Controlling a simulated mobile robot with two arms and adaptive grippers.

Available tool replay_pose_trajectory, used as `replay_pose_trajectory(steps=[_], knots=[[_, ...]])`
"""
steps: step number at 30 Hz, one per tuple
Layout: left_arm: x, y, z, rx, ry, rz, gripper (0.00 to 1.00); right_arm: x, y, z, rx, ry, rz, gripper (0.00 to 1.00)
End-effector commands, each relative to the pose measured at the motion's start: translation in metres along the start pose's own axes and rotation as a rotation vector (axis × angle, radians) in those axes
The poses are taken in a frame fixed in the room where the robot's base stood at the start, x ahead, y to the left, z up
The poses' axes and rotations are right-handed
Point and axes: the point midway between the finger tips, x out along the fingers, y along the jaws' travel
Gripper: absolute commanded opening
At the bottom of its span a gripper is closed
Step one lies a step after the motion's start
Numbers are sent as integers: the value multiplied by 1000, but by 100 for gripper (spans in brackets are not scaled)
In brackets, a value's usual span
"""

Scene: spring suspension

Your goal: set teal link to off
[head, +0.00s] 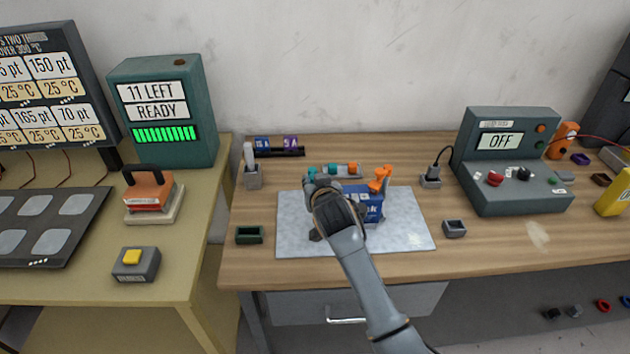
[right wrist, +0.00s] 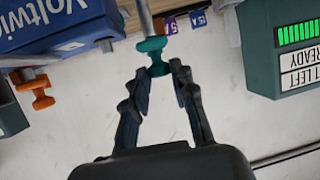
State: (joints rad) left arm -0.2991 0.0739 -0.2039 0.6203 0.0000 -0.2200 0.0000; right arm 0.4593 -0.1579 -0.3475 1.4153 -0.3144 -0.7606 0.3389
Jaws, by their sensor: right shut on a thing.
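The teal link (right wrist: 153,45) is a small spool-shaped piece on a grey rod in the right wrist view. My right gripper (right wrist: 160,68) is shut on its lower end, one finger on each side. In the head view the right gripper (head: 325,190) hangs over the grey mat (head: 412,238), and its fingertips are hidden by the hand. A teal piece (head: 311,171) shows just behind it. The blue device (head: 370,213) stands at its right, partly hidden by the hand, with an orange link (head: 381,178) on its side. My left gripper is not in view.
At right stands a green box (head: 518,182) with a screen reading OFF. A green tray (head: 249,235) lies left of the mat, a grey one (head: 454,229) right of it.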

Motion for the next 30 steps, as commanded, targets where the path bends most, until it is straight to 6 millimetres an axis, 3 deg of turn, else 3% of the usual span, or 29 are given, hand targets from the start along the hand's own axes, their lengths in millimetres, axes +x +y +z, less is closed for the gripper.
replay_pose_trajectory(steps=[4, 5, 8, 20, 30], knots=[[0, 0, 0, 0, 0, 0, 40, 0, -1, 0, 5, 1, -3, 0], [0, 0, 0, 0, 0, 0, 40, 0, -1, 0, 5, 1, -3, 29], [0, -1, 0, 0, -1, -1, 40, 0, -1, 0, 5, 1, -2, 47], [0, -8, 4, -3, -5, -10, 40, -5, 0, -1, 4, 2, -2, 47], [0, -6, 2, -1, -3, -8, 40, -59, -1, 0, 6, 1, -3, 47]])
